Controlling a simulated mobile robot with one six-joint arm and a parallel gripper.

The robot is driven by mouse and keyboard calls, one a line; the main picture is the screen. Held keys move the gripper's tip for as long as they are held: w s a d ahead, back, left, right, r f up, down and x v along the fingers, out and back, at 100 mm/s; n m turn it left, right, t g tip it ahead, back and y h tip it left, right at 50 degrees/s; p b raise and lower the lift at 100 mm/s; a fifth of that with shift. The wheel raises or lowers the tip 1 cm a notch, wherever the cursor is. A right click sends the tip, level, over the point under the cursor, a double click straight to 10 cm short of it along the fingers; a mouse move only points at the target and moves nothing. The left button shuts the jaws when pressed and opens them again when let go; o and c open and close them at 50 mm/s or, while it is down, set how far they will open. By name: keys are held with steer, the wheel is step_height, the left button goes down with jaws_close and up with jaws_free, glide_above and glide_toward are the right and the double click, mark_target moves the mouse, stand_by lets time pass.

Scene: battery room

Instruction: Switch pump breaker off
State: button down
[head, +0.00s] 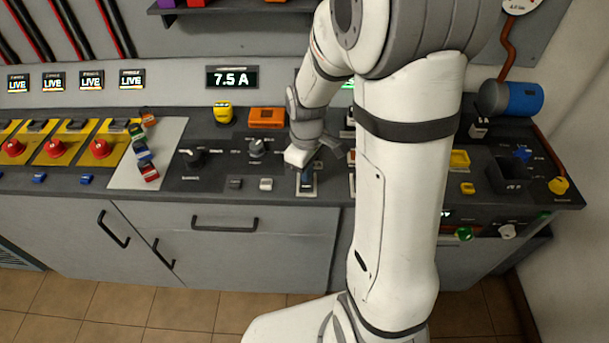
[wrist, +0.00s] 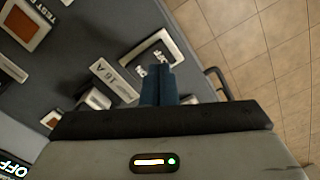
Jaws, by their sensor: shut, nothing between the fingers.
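A breaker with a white frame (wrist: 172,42) and a dark centre is set in the dark console top, beside a "16 A" label (wrist: 115,78). No pump name can be read on it. My gripper (wrist: 158,70) has its dark blue fingers together and empty, with the tips over the framed breaker's dark centre. They hide part of it, and I cannot tell whether they touch it or how its lever stands. In the head view my gripper (head: 308,174) points down at the console's front, with the breaker's pale plate (head: 307,191) just below the tips.
An orange "TEST" button (wrist: 26,24) and an "OFF" display (wrist: 8,165) show in the wrist view. A rotary knob (head: 257,147), small switches (head: 266,184) and a yellow item (head: 223,111) lie left of my gripper. My arm hides part of the console's right side.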

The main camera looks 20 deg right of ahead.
mark_target(306, 186)
step_height(306, 186, up, 4)
steer(key=p, duration=0.2)
steer(key=shift+r+p, duration=0.25)
steer(key=shift+p, duration=0.15)
steer(key=s+r+m+t, duration=0.3)
steer(key=s+r+m, duration=0.5)
steer(key=s+r, duration=0.6)
steer(key=shift+s+a, duration=0.15)
steer(key=shift+s, duration=0.05)
stand_by(0.6)
